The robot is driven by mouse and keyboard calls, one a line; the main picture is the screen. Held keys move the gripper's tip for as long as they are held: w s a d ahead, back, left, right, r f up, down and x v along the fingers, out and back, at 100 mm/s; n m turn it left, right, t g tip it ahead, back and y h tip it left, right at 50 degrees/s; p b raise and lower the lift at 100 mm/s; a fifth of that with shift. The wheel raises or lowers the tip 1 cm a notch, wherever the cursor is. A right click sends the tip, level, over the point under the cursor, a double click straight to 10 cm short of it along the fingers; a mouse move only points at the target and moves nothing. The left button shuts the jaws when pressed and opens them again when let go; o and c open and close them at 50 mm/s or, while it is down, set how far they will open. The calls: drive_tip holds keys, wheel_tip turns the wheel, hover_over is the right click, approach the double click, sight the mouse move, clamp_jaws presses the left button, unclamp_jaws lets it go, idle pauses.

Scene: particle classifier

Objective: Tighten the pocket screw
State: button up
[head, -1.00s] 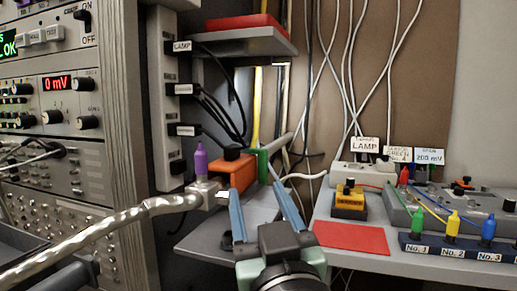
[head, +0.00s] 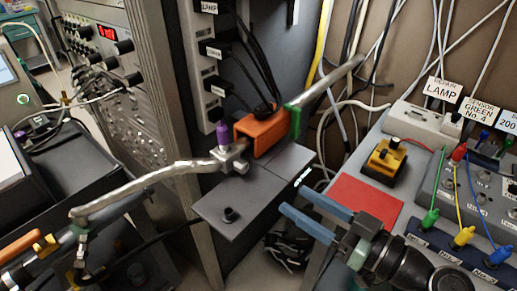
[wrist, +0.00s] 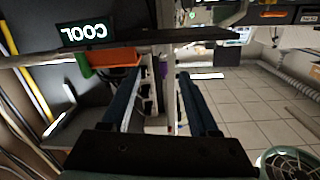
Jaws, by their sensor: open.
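A purple-topped screw (head: 222,133) stands upright on a small grey metal fitting (head: 235,158) at the end of a silver tube, in the head view. An orange block (head: 262,136) with a green end piece (head: 294,121) is beside the fitting. My gripper (head: 293,199) is open and empty, right of the plate's edge and apart from the screw. In the wrist view, the orange block (wrist: 115,57) lies beyond my gripper (wrist: 157,74).
The silver tube (head: 140,187) crosses from the left. A red mat (head: 367,201), a yellow-and-black block (head: 384,158) and coloured plugs stand on the right bench. A dark rack (head: 115,110) rises at left. Cables hang behind.

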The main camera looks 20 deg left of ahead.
sight(245, 169)
drive_tip(key=x, duration=1.3)
drive_tip(key=shift+s+r, duration=0.1)
drive_tip(key=shift+s, duration=0.1)
clamp_jaws()
